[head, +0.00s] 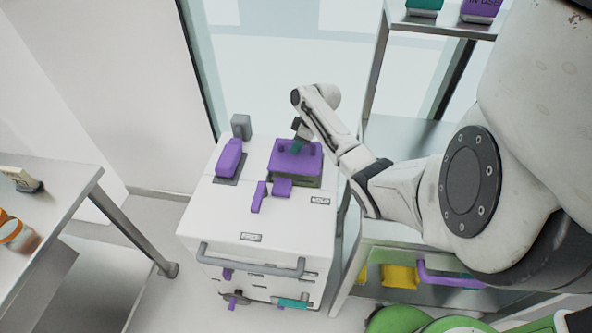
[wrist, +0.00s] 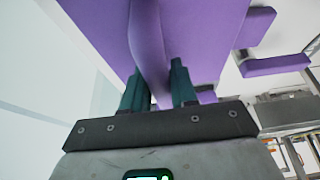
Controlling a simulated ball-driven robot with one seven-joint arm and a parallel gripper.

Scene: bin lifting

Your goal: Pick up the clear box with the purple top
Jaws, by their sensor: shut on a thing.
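The clear box with the purple top (head: 286,160) is on the white cabinet's top, toward the back right in the head view. Its purple lid fills much of the wrist view (wrist: 205,35), with a raised purple handle (wrist: 147,40) running down the middle. My gripper (head: 299,146) comes down on the lid from behind and above. In the wrist view its dark green fingers (wrist: 157,84) stand on either side of the handle, shut on it. The box's clear walls are mostly hidden under the lid. I cannot tell whether the box is clear of the cabinet.
The white cabinet (head: 222,215) also bears a purple-topped piece (head: 230,157) at left, smaller purple parts (head: 258,197) in front and a grey block (head: 241,126) behind. A metal shelf rack (head: 400,130) stands at right. A bench (head: 50,180) is at left, with floor between it and the cabinet.

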